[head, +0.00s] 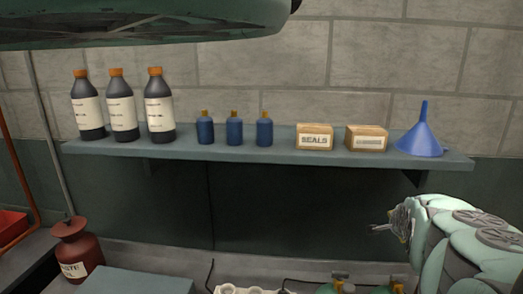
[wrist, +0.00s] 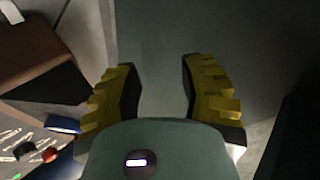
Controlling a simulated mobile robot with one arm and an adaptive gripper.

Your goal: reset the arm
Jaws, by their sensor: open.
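My gripper (wrist: 160,78) shows in the wrist view with its two yellow ridged fingers apart and nothing between them. Behind the fingers is a plain grey-green surface. In the head view my arm comes in at the lower right, in front of the dark wall below the shelf. The gripper end (head: 385,228) points left there and is small and partly hidden by the arm.
A wall shelf (head: 330,157) holds dark bottles (head: 121,115), blue bottles (head: 234,131), two small boxes (head: 314,139) and a blue funnel (head: 421,137). Below stand a red-brown can (head: 77,250) at left and green cylinder tops (head: 337,286). A large greenish shape hangs at the upper left.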

